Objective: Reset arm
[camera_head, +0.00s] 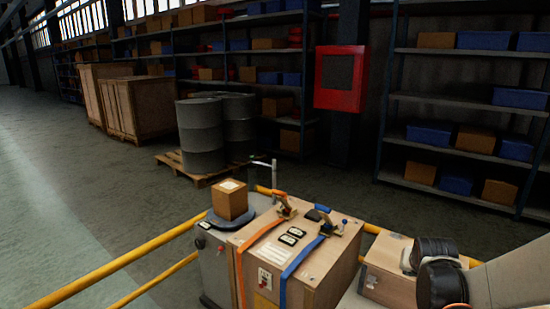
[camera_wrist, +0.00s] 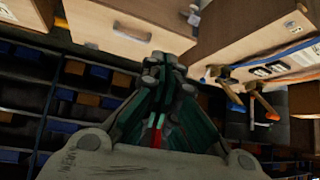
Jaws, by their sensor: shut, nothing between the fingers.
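My gripper (camera_wrist: 162,65) shows in the wrist view with its fingers together and nothing between them. It is out of sight in the head view, where part of my arm (camera_head: 505,272) enters at the lower right. The wrist view appears turned over, with shelves low in the picture and wooden boxes along the top. The fingertips appear in front of a pale wooden box with a metal handle (camera_wrist: 130,32); I cannot tell the gap between them.
A wooden crate (camera_head: 325,271) with orange and blue straps stands in front. Left of it, a small carton (camera_head: 230,201) sits on a round grey plate. Yellow rails (camera_head: 125,264) run around them. Drums (camera_head: 200,135), a red wall box (camera_head: 340,79) and shelves stand behind. Floor at left is clear.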

